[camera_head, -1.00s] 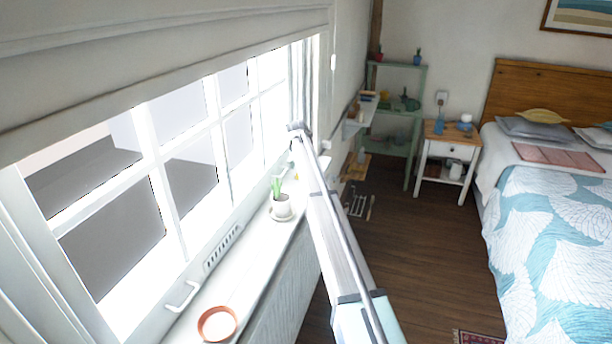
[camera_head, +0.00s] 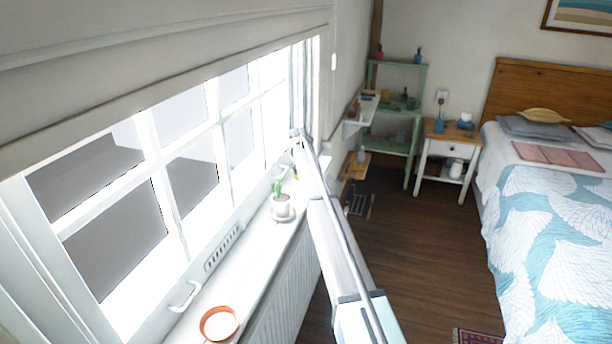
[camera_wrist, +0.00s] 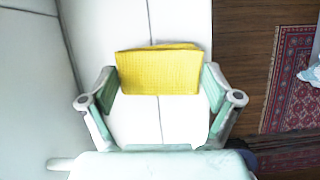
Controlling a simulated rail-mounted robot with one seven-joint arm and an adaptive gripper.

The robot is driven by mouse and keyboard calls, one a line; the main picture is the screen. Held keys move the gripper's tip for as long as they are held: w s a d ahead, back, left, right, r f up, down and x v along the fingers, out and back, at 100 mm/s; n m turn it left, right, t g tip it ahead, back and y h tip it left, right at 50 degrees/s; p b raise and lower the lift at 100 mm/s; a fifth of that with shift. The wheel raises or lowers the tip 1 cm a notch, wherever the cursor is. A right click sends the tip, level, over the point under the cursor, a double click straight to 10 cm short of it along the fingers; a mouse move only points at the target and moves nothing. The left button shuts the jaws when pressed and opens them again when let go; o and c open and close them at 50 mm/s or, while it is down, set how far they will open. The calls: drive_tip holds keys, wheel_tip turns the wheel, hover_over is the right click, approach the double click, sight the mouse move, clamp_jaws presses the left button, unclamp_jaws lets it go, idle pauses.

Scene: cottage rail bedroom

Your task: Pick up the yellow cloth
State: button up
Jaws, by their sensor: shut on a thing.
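The yellow cloth (camera_wrist: 158,72) is a folded, textured rectangle in the wrist view. It lies between the two fingers of my gripper (camera_wrist: 160,82), which are shut on it at its left and right ends. White sill boards show behind and below the cloth. I cannot tell whether the cloth touches the sill. In the head view my arm reaches along the window sill, and the grip on the cloth cannot be made out there.
The window (camera_head: 165,170) is close on the left. A nightstand (camera_head: 447,150), green shelf (camera_head: 395,68) and bed (camera_head: 550,235) are farther back.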

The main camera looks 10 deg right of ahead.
wheel_tip(320, 180, up, 20)
drive_tip(key=b, duration=0.3)
drive_tip(key=shift+b, duration=0.35)
